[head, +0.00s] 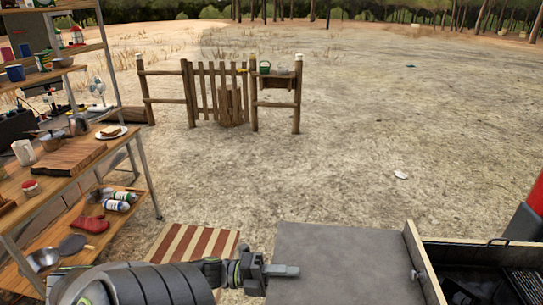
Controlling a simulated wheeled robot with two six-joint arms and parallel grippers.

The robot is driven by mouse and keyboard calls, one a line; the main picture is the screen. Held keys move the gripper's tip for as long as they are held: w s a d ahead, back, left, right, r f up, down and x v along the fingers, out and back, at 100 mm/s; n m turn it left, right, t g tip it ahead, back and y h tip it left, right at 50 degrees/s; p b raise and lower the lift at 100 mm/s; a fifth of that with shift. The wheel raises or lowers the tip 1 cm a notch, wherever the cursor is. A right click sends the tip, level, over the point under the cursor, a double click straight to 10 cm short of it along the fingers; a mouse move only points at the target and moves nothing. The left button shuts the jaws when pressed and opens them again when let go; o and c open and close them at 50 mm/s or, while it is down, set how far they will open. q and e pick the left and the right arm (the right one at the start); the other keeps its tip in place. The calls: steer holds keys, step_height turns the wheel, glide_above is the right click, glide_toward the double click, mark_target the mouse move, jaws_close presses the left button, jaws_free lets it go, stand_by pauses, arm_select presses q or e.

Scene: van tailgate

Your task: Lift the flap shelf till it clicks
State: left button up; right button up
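A flat grey panel (345,255), which looks like the flap shelf, lies at the bottom middle of the head view. Its right side meets a wooden edge with a small knob. My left gripper (284,271) comes in from the left, and its fingers point right across the panel's left edge. I see the fingers edge-on, so their gap is hidden, and I cannot tell whether they touch the panel. The panel's near edge is cut off by the frame. My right gripper is not in view.
Wooden shelving (65,165) with kitchen things stands at the left. A striped mat (190,243) lies on the ground beside the panel. A dark open compartment (480,262) is at the right. A wooden fence (215,90) stands farther off, with open ground between.

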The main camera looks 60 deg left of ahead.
arm_select(q)
steer(key=b+v, duration=0.2)
steer(key=v, duration=1.5)
steer(key=shift+s+b, duration=0.25)
steer(key=shift+b, duration=0.1)
steer(key=shift+a, duration=0.15)
steer(key=w+a+f+n+t+y, duration=0.1)
steer(key=a+f+n+y, duration=0.1)
steer(key=f+n+y, duration=0.4)
steer(key=a+f+n+y, duration=0.3)
steer(key=f, duration=0.5)
steer(key=s+d+f+n+g+y, duration=0.1)
steer(key=s+f+n+g+y, duration=0.1)
steer(key=f+n, duration=0.35)
steer(key=s+d+f+n+g+y, duration=0.1)
steer(key=f+n+g+y, duration=0.15)
steer(key=f, duration=0.65)
steer(key=s+d+f+n+g+y, duration=0.1)
steer(key=s+f+n+g+y, duration=0.15)
steer(key=f, duration=0.45)
steer(key=s+d+f+n+g+h, duration=0.1)
steer(key=s+d+f+n+g, duration=0.2)
steer(key=d+f, duration=0.4)
steer(key=s+d+f+n+g+h, duration=0.1)
steer(key=s+d+f+n+g, duration=0.3)
steer(key=d+f, duration=0.4)
steer(key=s+d, duration=0.1)
steer(key=d, duration=0.5)
steer(key=shift+d+g, duration=0.3)
steer(key=shift+d, duration=0.05)
